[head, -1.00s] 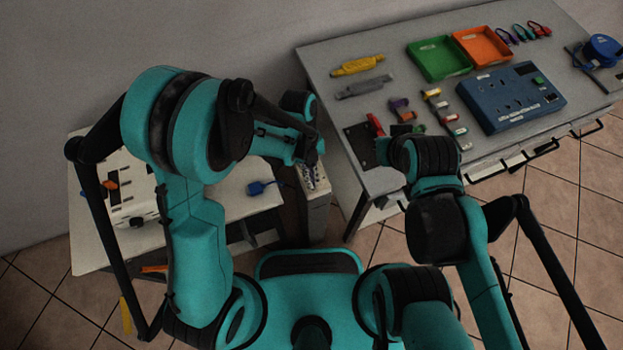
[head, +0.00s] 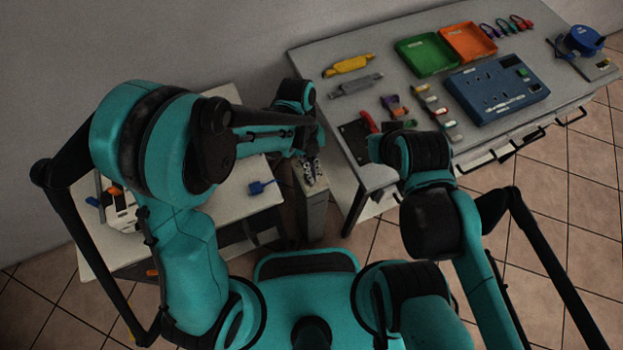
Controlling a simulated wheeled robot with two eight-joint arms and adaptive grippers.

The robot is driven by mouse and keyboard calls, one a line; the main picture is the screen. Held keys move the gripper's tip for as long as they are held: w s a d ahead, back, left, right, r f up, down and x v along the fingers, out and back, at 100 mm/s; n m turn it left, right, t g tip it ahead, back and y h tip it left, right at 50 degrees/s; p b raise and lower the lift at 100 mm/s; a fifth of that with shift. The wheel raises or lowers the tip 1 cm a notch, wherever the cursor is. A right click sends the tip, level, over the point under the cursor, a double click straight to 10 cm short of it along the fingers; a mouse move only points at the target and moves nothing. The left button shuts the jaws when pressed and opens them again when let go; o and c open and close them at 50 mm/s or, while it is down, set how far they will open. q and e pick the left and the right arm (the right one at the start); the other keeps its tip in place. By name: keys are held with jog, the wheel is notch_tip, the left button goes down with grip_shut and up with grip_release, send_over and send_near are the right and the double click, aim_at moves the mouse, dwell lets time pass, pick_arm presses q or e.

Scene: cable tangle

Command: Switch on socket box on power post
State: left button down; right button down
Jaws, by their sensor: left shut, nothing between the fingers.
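The power post (head: 313,214) is a narrow pale grey post standing between the two tables. Small dark and light fittings show at its top; I cannot make out the socket box or its switch clearly. My left gripper (head: 312,170) is shut and empty, pointing down at the top of the post. I cannot tell whether it touches. It hides part of the post's top. My right arm reaches over the near left corner of the grey table, right of the post. Its gripper is hidden behind its own wrist.
A grey table (head: 318,68) at the right holds a green tray (head: 427,56), an orange tray (head: 469,42), a blue socket panel (head: 497,91) and several small parts. A pale table (head: 232,211) at the left holds a blue plug (head: 262,187) and a white box (head: 119,212), partly hidden by my left arm.

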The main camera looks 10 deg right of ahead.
pick_arm(q)
jog(key=v, duration=0.2)
jog(key=w+p+v, duration=0.1)
jog(key=v, duration=0.2)
jog(key=shift+f, duration=0.15)
jog(key=shift+a, duration=0.1)
